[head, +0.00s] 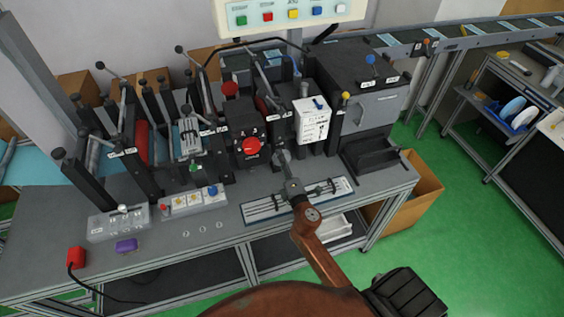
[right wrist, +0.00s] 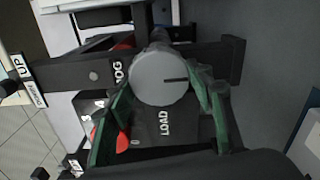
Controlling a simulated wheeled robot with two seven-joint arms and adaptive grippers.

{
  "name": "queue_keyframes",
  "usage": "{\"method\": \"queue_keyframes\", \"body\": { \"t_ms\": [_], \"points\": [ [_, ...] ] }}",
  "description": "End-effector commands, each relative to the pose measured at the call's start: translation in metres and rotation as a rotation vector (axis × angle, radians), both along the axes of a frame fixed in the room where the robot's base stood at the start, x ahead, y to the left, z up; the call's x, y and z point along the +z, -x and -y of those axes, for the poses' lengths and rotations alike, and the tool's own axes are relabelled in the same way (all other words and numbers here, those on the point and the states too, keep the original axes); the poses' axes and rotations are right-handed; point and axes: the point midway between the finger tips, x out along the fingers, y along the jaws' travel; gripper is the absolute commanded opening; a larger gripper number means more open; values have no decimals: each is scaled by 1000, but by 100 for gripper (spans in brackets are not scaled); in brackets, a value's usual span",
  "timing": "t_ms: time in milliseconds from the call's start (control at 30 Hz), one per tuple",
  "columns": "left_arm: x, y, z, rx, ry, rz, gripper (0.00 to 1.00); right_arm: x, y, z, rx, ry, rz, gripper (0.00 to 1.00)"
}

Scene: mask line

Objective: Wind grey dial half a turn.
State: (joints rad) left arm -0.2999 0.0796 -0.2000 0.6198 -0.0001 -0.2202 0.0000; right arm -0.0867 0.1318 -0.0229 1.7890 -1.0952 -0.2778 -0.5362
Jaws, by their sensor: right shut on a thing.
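The grey dial (right wrist: 158,78) is a round knob on a dark panel, with a dark index line from near its middle to its right edge in the right wrist view. My right gripper (right wrist: 163,88) has its green fingers on either side of the dial and is shut on it. Labels reading LOAD (right wrist: 165,122) and JOG lie beside the dial. In the head view my right gripper (head: 286,166) reaches the front of the machine, and it and the wrist mostly cover the dial. My left gripper is in neither view.
A red knob (head: 251,146) on a black box sits just left of my right gripper. A white labelled box (head: 312,120) stands to the right. A slotted plate (head: 262,206) lies on the bench under my wrist. Levers crowd the left side.

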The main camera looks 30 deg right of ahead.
Motion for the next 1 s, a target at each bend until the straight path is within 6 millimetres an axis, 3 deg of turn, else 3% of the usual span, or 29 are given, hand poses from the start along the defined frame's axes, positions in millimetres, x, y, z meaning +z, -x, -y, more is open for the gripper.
{"method": "queue_keyframes", "body": {
  "t_ms": [367, 400, 600, 1000],
  "points": [
    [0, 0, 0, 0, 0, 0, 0, 0, 0, 1, -2, -5, 1, 24],
    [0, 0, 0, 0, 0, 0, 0, 0, 0, 1, -2, -4, 0, 49],
    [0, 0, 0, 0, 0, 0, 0, 0, 0, 1, -1, -4, 0, 63],
    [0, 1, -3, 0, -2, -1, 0, -1, 5, -1, 0, -4, 0, 66]
  ]
}}
